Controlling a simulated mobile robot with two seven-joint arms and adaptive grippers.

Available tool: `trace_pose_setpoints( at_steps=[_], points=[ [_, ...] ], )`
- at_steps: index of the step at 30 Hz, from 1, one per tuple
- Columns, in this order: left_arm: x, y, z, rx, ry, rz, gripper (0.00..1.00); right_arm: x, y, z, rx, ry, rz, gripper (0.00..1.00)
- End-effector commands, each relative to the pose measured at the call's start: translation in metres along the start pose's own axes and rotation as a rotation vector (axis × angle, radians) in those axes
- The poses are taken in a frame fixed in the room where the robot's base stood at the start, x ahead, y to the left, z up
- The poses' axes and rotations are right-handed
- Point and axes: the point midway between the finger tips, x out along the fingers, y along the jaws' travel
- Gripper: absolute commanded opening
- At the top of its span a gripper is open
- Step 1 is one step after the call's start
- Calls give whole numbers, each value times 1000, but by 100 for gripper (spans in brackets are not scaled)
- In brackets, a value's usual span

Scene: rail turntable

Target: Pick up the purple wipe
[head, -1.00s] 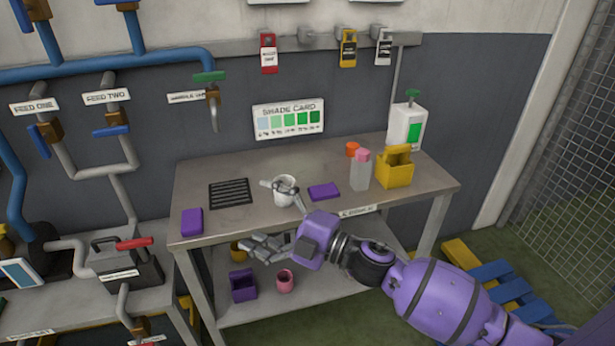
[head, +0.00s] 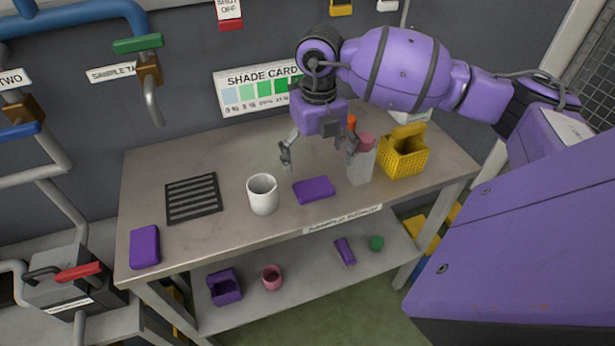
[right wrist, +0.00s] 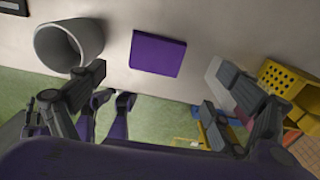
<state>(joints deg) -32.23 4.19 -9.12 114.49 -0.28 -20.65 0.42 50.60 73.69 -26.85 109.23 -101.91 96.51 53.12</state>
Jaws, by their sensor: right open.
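A flat purple wipe (head: 314,190) lies on the workbench, right of the white mug; in the right wrist view the wipe (right wrist: 158,54) is between and beyond the fingers. A second purple flat piece (head: 145,247) lies at the bench's left front corner; I cannot tell how it differs. My right gripper (head: 320,153) points down above and slightly behind the middle wipe, fingers spread, empty and apart from it. The right gripper (right wrist: 162,88) also shows open in the wrist view. My left gripper is not in view.
The white mug (head: 263,195) stands close left of the wipe. A pink-capped bottle (head: 361,165) and a yellow basket (head: 404,155) stand close on its right. A dark slatted grid (head: 193,198) lies on the bench (head: 225,245). The lower shelf holds a purple holder (head: 224,288) and a pink cup (head: 271,278).

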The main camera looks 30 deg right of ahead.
Motion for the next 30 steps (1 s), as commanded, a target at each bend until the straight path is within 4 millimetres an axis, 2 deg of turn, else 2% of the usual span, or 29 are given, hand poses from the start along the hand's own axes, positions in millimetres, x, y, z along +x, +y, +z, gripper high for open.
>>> trace_pose_setpoints(
  at_steps=[4, 9, 18, 27, 30],
  points=[
    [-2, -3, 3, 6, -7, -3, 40, 12, -1, -3, 23, 11, -5, 92],
    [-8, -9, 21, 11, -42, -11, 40, 31, 0, -3, 20, 11, -3, 92],
    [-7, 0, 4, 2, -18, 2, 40, 72, 4, -2, 19, 8, -1, 92],
    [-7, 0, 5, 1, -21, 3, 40, 78, 3, -2, 17, 8, -1, 92],
    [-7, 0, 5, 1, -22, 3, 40, 78, 3, -2, 17, 8, -1, 79]
  ],
)
